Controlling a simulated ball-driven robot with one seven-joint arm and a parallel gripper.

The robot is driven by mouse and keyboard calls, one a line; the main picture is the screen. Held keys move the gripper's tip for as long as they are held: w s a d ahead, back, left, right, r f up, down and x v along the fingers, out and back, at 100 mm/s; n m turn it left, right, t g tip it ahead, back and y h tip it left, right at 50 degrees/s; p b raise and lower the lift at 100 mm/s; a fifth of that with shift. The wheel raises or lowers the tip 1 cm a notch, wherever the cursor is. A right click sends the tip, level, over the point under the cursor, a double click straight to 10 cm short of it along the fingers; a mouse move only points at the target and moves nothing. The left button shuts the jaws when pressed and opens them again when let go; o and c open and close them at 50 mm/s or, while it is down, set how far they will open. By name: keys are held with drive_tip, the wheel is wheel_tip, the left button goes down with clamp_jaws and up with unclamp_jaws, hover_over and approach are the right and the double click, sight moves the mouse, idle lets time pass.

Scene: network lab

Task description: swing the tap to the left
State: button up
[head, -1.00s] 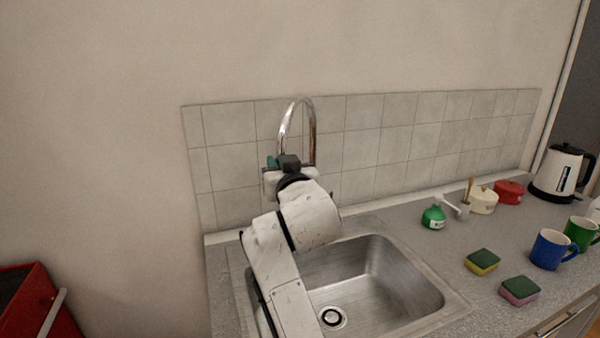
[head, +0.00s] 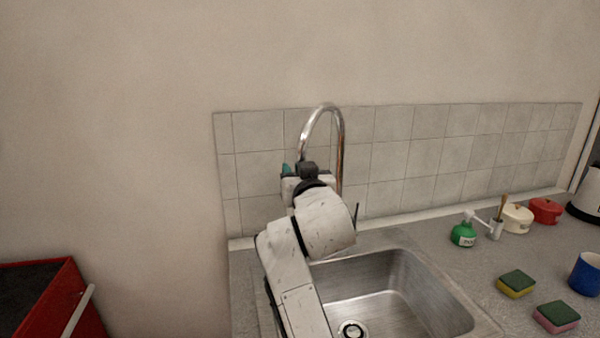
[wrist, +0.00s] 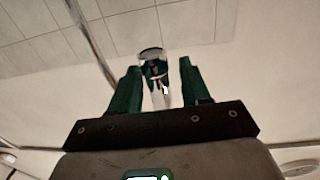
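The tap (head: 341,160) is a tall chrome gooseneck behind the sink. Its arch runs left from the upright pipe, and its spout comes down at my gripper. My gripper (head: 287,169) is at the spout's lower end, left of the upright pipe, with a teal finger showing. In the wrist view my gripper (wrist: 160,80) has its two green fingers apart. The shiny spout end (wrist: 151,53) shows between them, with gaps on both sides; I cannot tell whether a finger touches it. My wrist hides the spout's lower end in the head view.
The steel sink (head: 440,290) lies below. To its right are sponges (head: 516,284), a green soap bottle (head: 464,235), small pots (head: 545,211) and a blue mug (head: 586,274). A tiled splashback (head: 390,150) stands behind. A red cabinet (head: 70,300) is at lower left.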

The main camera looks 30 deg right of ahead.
drive_tip(key=b+v, duration=0.2)
drive_tip(key=v, duration=0.8)
drive_tip(key=shift+s, duration=0.4)
drive_tip(key=shift+a, duration=0.2)
